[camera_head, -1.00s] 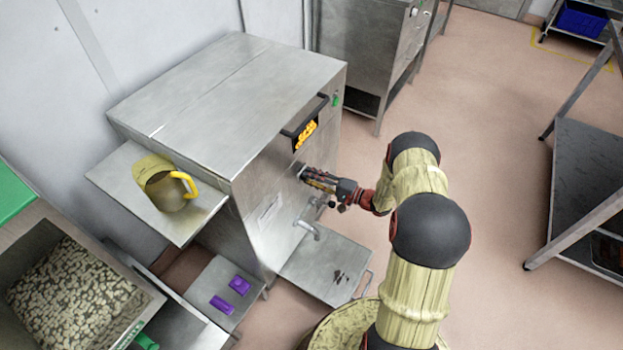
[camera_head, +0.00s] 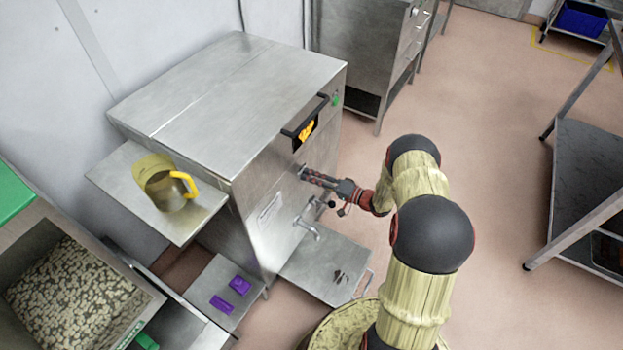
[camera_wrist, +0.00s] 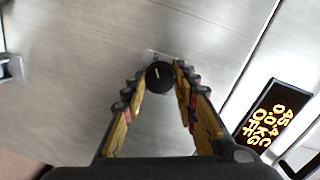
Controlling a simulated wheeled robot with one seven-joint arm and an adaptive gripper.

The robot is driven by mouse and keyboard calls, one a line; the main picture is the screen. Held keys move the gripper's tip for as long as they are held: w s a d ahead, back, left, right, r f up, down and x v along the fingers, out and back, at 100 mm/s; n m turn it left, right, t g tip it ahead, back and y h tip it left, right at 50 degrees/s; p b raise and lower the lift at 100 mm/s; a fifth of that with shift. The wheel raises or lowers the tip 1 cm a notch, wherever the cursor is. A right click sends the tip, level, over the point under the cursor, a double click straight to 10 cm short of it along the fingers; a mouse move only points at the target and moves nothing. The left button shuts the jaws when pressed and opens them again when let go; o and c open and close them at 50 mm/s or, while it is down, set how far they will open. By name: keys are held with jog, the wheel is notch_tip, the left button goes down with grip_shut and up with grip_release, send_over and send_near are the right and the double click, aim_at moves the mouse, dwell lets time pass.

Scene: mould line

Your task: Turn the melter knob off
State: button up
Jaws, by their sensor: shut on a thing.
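The melter (camera_head: 262,190) is a large steel box against the wall in the head view. Its black round knob (camera_wrist: 159,76) sits on the steel front panel in the wrist view, with a pale pointer line on its face. My gripper (camera_wrist: 158,82) has its two fingers on either side of the knob, closed on it. In the head view my gripper (camera_head: 306,175) reaches the melter's front and hides the knob. The melter's display (camera_wrist: 269,117) in the wrist view shows orange text that ends in what looks like OFF.
A yellow-handled jug (camera_head: 165,190) stands on the melter's side shelf. A tap (camera_head: 308,228) juts out below my gripper, above a lower steel shelf (camera_head: 325,268). A black bar handle (camera_head: 305,118) sticks out near the display.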

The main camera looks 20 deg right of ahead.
jog(key=o, duration=1.2)
jog(key=shift+c, duration=0.2)
jog(key=shift+d, duration=0.1)
jog(key=v, duration=1.1)
jog(key=shift+s+d, duration=0.15)
jog(key=shift+s, duration=0.25)
